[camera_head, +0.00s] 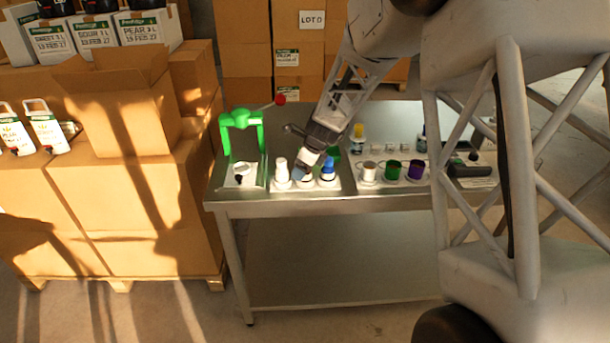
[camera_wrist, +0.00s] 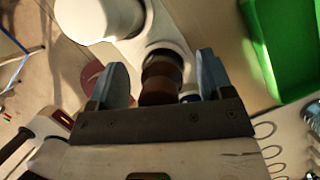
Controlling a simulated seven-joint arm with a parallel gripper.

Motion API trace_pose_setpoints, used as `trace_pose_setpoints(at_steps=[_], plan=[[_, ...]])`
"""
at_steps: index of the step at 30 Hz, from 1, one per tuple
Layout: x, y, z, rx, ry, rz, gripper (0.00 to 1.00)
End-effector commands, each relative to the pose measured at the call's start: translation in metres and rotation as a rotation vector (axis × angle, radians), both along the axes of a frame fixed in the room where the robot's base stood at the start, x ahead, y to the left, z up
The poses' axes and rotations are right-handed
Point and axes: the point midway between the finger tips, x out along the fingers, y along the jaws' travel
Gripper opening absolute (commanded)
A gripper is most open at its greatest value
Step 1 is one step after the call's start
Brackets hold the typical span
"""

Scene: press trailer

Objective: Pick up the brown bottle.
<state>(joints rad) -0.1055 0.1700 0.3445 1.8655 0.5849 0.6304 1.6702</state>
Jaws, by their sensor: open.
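The brown bottle (camera_wrist: 162,80) shows in the wrist view between the two blue-grey fingers of my gripper (camera_wrist: 160,65). The fingers are spread, with a gap on each side of it. In the head view my gripper (camera_head: 304,170) is low over the front of the steel table, between a white bottle (camera_head: 281,170) and a blue-topped bottle (camera_head: 328,166). My gripper hides the brown bottle there. A large white shape (camera_wrist: 105,15), probably the white bottle, stands close by in the wrist view.
A green press frame (camera_head: 240,122) stands left on the steel table (camera_head: 325,208). White, green (camera_head: 392,169) and purple (camera_head: 416,170) cups sit to the right, near a dark device (camera_head: 468,169). A green tray (camera_wrist: 285,45) lies near my right finger. Stacked boxes (camera_head: 125,200) flank the table.

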Motion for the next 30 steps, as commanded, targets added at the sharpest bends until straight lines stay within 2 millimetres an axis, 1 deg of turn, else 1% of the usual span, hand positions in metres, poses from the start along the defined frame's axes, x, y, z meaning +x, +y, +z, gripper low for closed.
trace_pose_setpoints(at_steps=[5, 6, 11, 15, 17, 25, 30], plan=[[-0.0001, -0.0001, 0.0001, 0.0, 0.0, 0.0, 0.74], [-0.0001, -0.0001, 0.0001, 0.0, 0.0, 0.0, 0.71], [-0.0001, -0.0001, 0.0001, 0.0, 0.0, 0.0, 0.46], [-0.0001, -0.0001, 0.0001, 0.0, 0.0, 0.0, 0.25], [0.0001, -0.0001, 0.0002, 0.0, 0.0, 0.0, 0.17], [0.0001, -0.0001, 0.0009, 0.0, 0.0, 0.0, 0.17], [0.0002, -0.0001, 0.0067, 0.001, -0.001, 0.001, 0.17]])
